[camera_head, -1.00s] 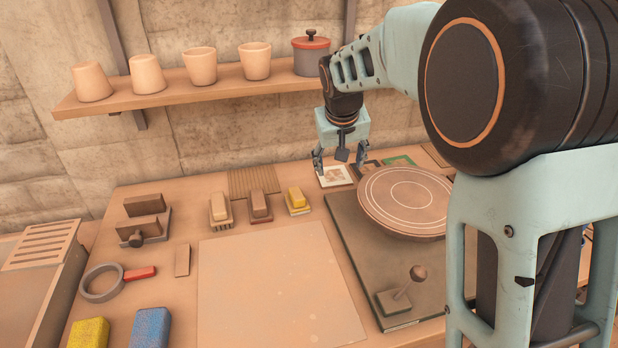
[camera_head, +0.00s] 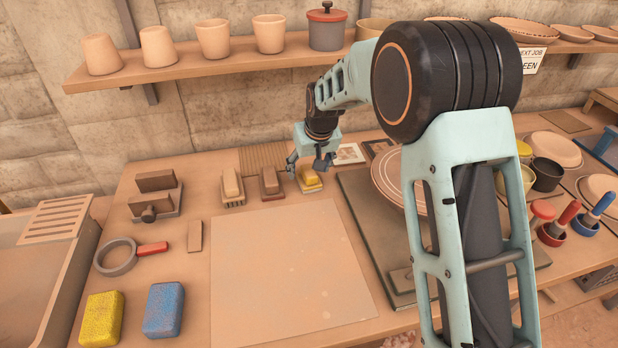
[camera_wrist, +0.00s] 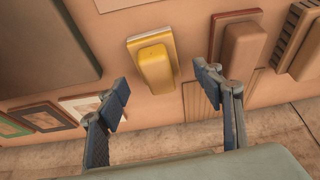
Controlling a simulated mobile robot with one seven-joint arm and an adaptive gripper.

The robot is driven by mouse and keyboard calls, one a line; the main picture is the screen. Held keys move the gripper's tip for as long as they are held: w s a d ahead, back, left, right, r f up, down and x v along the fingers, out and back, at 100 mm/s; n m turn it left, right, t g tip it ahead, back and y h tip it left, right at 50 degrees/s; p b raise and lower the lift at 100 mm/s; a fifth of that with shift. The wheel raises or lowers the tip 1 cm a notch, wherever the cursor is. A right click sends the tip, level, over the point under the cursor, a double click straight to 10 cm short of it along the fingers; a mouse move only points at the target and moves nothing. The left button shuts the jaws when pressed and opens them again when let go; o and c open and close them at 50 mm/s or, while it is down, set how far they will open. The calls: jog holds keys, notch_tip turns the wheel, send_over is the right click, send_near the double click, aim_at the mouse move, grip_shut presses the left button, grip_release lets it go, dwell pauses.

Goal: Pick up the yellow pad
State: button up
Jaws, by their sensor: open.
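The yellow pad (camera_head: 311,182) is a small block with a yellow top on a pale and yellow base, lying at the right end of a row of similar blocks. In the wrist view the yellow pad (camera_wrist: 154,64) shows whole, a little beyond the fingertips. My gripper (camera_head: 309,166) is open and empty, just above and behind the pad in the head view. In the wrist view my gripper (camera_wrist: 164,88) has one finger on each side of the pad's line, apart from it. A yellow speckled sponge (camera_head: 102,318) lies at the front left.
A red-brown block (camera_head: 271,183) and a tan block (camera_head: 232,187) lie left of the pad. A round wheel plate (camera_head: 384,176) on a dark board stands at right. Framed tiles (camera_head: 349,154) lie behind. The shelf (camera_head: 190,68) hangs above. A pale board (camera_head: 290,265) is bare.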

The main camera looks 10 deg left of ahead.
jog(key=shift+x, duration=1.3)
jog(key=shift+w, duration=0.1)
jog(key=shift+c, duration=0.3)
jog(key=c, duration=1.2)
jog(key=shift+r, duration=0.1)
